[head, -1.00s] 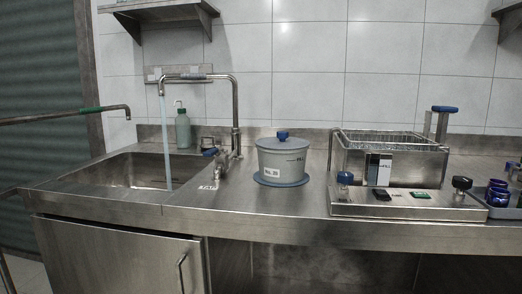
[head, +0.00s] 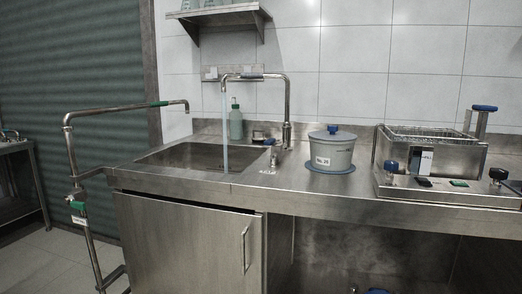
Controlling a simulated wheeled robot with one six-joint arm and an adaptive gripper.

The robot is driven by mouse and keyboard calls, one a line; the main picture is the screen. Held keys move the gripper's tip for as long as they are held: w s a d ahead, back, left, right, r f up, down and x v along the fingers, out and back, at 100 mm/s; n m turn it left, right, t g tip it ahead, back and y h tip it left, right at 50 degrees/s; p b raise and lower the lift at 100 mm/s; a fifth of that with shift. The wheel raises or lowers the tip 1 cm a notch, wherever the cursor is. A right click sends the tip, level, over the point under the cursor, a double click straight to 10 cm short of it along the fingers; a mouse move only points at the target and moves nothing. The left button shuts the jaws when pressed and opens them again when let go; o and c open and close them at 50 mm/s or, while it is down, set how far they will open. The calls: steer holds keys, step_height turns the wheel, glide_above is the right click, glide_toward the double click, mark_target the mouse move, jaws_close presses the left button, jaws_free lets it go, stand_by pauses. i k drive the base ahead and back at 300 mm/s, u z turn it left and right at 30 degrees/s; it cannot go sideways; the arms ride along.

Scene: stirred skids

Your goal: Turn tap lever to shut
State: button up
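A steel swan-neck tap (head: 287,110) stands at the right rear of the sink, and a stream of water (head: 225,130) runs from its spout into the sink. A small blue lever (head: 270,142) sits low beside its column, above a white label (head: 267,171) too small to read. A second pipe (head: 72,150) with a green-banded spout stands left of the counter; its green lever (head: 77,205) is low on the pipe, with a white label under it. No water shows from that spout. My gripper is not in view.
A lidded grey pot (head: 331,154) and a fryer-like unit (head: 435,158) stand on the counter to the right. A green bottle (head: 236,124) stands behind the sink (head: 165,160). Floor is clear at the lower left, beside another steel table (head: 20,165).

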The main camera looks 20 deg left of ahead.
mark_target(273, 141)
steer(key=k, duration=0.3)
steer(key=u, duration=0.85)
